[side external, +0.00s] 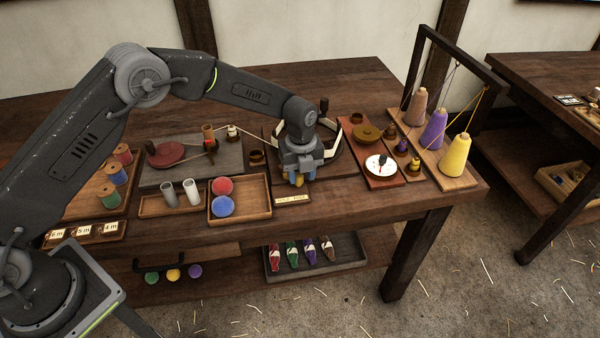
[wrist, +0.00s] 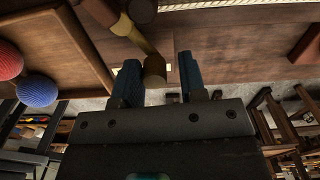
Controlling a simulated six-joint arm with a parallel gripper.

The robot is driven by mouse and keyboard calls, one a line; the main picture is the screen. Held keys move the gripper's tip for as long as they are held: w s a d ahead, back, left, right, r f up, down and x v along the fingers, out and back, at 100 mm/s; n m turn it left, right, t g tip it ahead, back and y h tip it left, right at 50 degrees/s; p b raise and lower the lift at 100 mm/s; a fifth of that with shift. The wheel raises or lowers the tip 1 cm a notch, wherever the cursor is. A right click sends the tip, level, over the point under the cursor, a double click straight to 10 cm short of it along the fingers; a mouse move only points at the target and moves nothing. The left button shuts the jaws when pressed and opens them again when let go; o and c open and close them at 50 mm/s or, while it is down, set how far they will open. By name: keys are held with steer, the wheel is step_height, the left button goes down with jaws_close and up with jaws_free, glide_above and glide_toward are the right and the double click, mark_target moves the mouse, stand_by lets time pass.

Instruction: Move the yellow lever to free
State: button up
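The yellow lever (wrist: 140,38) shows in the wrist view as a short yellow shaft ending in a brown knob (wrist: 155,70). My gripper (wrist: 160,78) has its two blue fingers on either side of this knob. The knob lies close to the left finger, and a gap shows to the right finger, so the fingers are open around it. In the side external view my gripper (side external: 299,180) is low at the front of a dark wooden board (side external: 343,164), with a bit of yellow between the fingers. The lever's base is mostly hidden there by my wrist.
A small plate (side external: 291,199), its lettering unreadable, lies just in front of my gripper. A tray (side external: 254,209) with red (side external: 222,186) and blue (side external: 222,207) balls is to the left. A red board (side external: 386,181) with a white dial (side external: 379,165) is to the right.

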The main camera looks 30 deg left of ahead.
steer(key=shift+s+r, duration=0.15)
steer(key=shift+s, duration=0.05)
steer(key=shift+r, duration=3.35)
steer(key=shift+s+a+r, duration=0.1)
steer(key=shift+a+r, duration=0.05)
steer(key=shift+r, duration=0.15)
steer(key=s+a+r+n+t, duration=0.1)
steer(key=s+a+r+n, duration=0.2)
steer(key=s+r+n, duration=0.5)
steer(key=s+a+r+n+t, duration=0.25)
steer(key=s+r+n, duration=0.2)
steer(key=r, duration=0.55)
steer(key=s+a+n+t, duration=0.1)
steer(key=s+a+n, duration=0.1)
steer(key=s+n, duration=0.5)
steer(key=s+a+n+t, duration=0.1)
steer(key=s+a+n, duration=0.2)
steer(key=s, duration=1)
steer(key=n, duration=0.3)
steer(key=shift+r+n, duration=0.2)
steer(key=shift+n, duration=0.15)
